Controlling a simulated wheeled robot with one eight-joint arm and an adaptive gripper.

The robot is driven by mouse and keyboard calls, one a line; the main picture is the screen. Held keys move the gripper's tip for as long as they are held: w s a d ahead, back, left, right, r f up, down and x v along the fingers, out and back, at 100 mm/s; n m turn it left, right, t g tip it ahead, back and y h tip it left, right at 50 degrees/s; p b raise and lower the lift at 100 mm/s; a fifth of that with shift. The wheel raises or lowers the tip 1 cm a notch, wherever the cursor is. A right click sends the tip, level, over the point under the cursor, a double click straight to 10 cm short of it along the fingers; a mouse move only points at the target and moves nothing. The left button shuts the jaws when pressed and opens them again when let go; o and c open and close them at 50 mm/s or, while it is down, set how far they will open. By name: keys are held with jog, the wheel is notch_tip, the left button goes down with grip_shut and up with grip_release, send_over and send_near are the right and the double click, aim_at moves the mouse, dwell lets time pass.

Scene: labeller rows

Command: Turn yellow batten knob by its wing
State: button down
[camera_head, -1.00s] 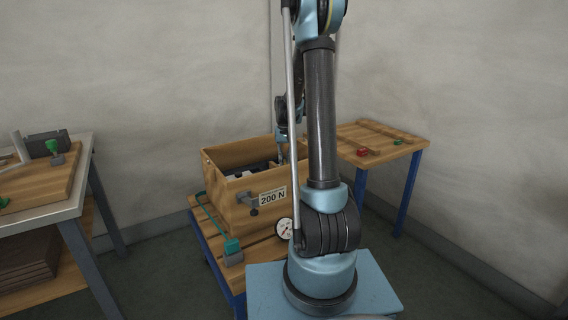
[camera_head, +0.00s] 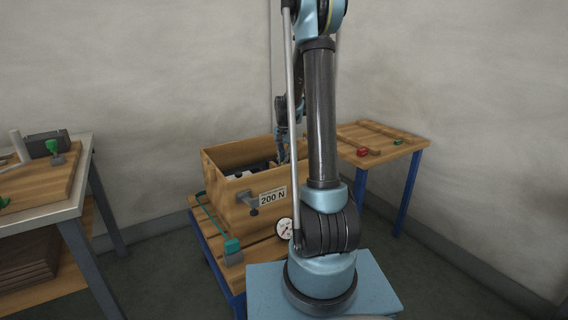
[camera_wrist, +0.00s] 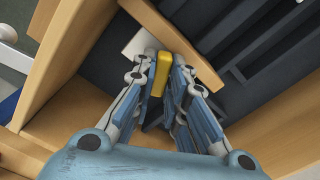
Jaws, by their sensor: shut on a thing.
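The yellow batten knob (camera_wrist: 161,74) shows in the wrist view as a yellow bar between the fingers of my gripper (camera_wrist: 160,80). My gripper is shut on it, one finger on each side. The fingers hide part of the knob and what lies under it. In the head view my arm reaches down into a wooden box (camera_head: 226,205). My gripper is mostly hidden there behind my arm and the box wall, and the knob cannot be seen.
A wooden batten (camera_wrist: 185,50) runs close beside the fingers, over dark slats (camera_wrist: 270,50) in the box. The box walls rise close around my gripper. A "200 N" label (camera_head: 272,196) and a dial (camera_head: 284,228) are at the box's front. A side table (camera_head: 385,140) stands to the right.

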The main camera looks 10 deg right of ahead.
jog(key=m, duration=0.5)
jog(key=c, duration=1.5)
grip_release()
jog(key=shift+r, duration=0.1)
